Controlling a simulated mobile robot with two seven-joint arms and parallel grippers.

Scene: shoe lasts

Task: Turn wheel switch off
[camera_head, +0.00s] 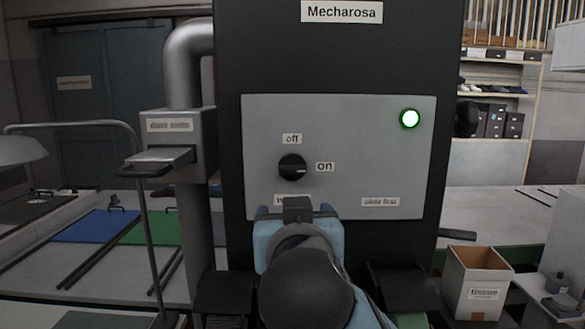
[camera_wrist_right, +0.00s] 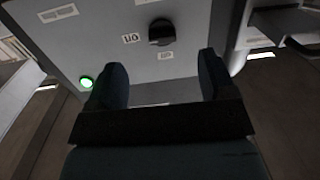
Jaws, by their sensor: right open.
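The black round wheel switch (camera_head: 292,167) is on the grey panel (camera_head: 345,135) of the Mecharosa machine. Its pale mark points right, toward the "on" label (camera_head: 325,166); the "off" label (camera_head: 292,139) is above it. My right gripper (camera_head: 296,210) is in front of the panel, below the switch, and partly covers a label there. In the upside-down right wrist view, my right gripper (camera_wrist_right: 163,75) has its two fingers wide apart with nothing between them; the switch (camera_wrist_right: 161,32) is beyond the fingertips. My left gripper is not in view.
A green light (camera_head: 410,118) glows at the panel's upper right. A grey pipe with a small labelled box (camera_head: 178,140) stands left of the machine. A cardboard box (camera_head: 478,285) is at the lower right. The space between gripper and switch looks clear.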

